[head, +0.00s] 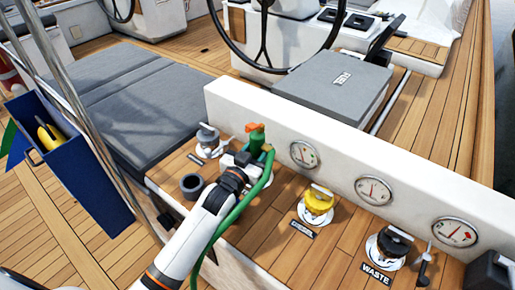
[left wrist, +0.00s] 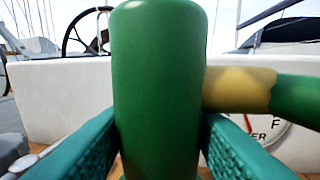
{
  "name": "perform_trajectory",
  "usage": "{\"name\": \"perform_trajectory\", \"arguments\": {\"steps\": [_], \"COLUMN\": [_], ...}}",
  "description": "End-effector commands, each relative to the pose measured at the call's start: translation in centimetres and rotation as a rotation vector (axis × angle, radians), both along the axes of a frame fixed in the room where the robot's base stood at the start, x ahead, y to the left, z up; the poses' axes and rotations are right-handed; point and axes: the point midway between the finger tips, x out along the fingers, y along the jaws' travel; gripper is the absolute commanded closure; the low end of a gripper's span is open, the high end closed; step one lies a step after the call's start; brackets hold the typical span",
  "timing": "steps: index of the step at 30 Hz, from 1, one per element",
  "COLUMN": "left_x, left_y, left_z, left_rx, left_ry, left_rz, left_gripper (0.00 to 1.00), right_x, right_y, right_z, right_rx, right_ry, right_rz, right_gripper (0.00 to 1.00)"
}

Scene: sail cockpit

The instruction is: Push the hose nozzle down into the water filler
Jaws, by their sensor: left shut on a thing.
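The green hose nozzle (head: 257,142) with an orange top stands roughly upright near the back wall of the wooden side deck. My left gripper (head: 250,158) is shut on it. In the left wrist view the nozzle's green body (left wrist: 158,90) fills the middle between teal fingers, with a tan fitting (left wrist: 240,89) and green hose to the right. The hose (head: 228,218) runs back along my left arm. The nozzle's lower end and the deck under it are hidden, so I cannot tell whether it is in the water filler. My right gripper is not in view.
A grey cap (head: 207,138) is left of the nozzle, and a black ring (head: 192,186) lies nearer. A yellow DIESEL cap (head: 318,202) and a black WASTE cap (head: 394,240) stand right. Gauges line the white wall (head: 335,166). A blue bin (head: 75,170) hangs left.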

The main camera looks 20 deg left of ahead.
Motion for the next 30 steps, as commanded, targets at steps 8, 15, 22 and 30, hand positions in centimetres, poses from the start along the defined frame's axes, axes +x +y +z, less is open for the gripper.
{"name": "perform_trajectory", "arguments": {"steps": [8, 15, 22, 30], "left_x": [0.03, -0.01, -0.02, -0.02], "left_y": [0.00, -0.03, -0.05, -0.05], "left_z": [0.21, 0.29, 0.19, 0.19], "left_rx": [-0.001, -0.001, -0.001, -0.001], "left_ry": [-0.005, -0.003, -0.004, -0.004], "left_rz": [0.000, 0.000, 0.000, 0.000], "left_gripper": [0.98, 0.98, 0.98, 0.98], "right_x": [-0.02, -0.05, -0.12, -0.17], "right_y": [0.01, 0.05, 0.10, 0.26], "right_z": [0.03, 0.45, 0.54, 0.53], "right_rx": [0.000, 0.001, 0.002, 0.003], "right_ry": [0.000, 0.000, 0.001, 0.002], "right_rz": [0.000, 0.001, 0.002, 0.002], "right_gripper": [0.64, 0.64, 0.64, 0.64]}}
